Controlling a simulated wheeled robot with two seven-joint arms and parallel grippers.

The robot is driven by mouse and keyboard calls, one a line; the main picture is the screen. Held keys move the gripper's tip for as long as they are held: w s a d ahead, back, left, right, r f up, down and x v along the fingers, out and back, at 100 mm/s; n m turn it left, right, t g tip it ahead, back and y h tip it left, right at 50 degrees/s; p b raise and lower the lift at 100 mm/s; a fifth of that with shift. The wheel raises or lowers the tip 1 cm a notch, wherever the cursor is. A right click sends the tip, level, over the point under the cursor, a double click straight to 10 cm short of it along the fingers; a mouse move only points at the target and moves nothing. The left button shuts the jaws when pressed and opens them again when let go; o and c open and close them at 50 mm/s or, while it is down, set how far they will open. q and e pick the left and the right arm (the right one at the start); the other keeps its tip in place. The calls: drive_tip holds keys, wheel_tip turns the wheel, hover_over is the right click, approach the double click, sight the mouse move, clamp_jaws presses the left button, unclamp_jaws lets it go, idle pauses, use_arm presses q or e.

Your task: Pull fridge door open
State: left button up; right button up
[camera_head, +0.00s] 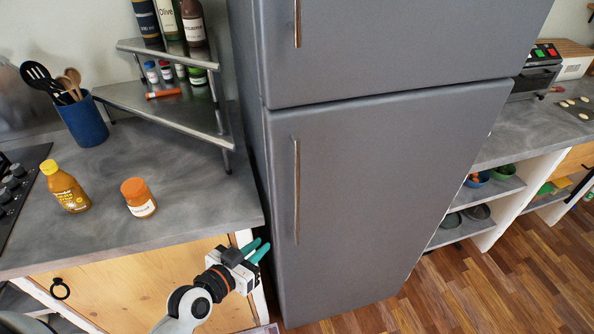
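The grey fridge (375,200) stands in the middle, with an upper door (390,45) and a lower door (385,190). Both doors look shut. A long vertical metal handle (296,190) runs along the left side of the lower door. A shorter handle (297,22) is on the upper door. My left gripper (259,249) has teal fingers that stand apart with nothing between them. It is in front of the counter's right end, left of and below the lower handle, not touching it. My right gripper is not in view.
The left counter (185,195) holds a yellow-capped bottle (66,188), an orange-capped jar (138,198), a blue utensil cup (83,122) and a metal corner shelf (165,105). Open shelves (475,205) stand right of the fridge. Wooden floor (500,285) is clear at the lower right.

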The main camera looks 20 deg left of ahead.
use_arm(q)
wheel_tip(320, 180, up, 17)
drive_tip(key=s+d+m+t+h, duration=0.2)
drive_tip(key=t+h, duration=0.1)
drive_tip(key=p+x, duration=0.5)
drive_tip(key=x, duration=0.7)
drive_tip(key=shift+f, duration=0.3)
drive_tip(key=shift+s+d, duration=0.1)
drive_tip(key=shift+c, duration=0.4)
clamp_jaws()
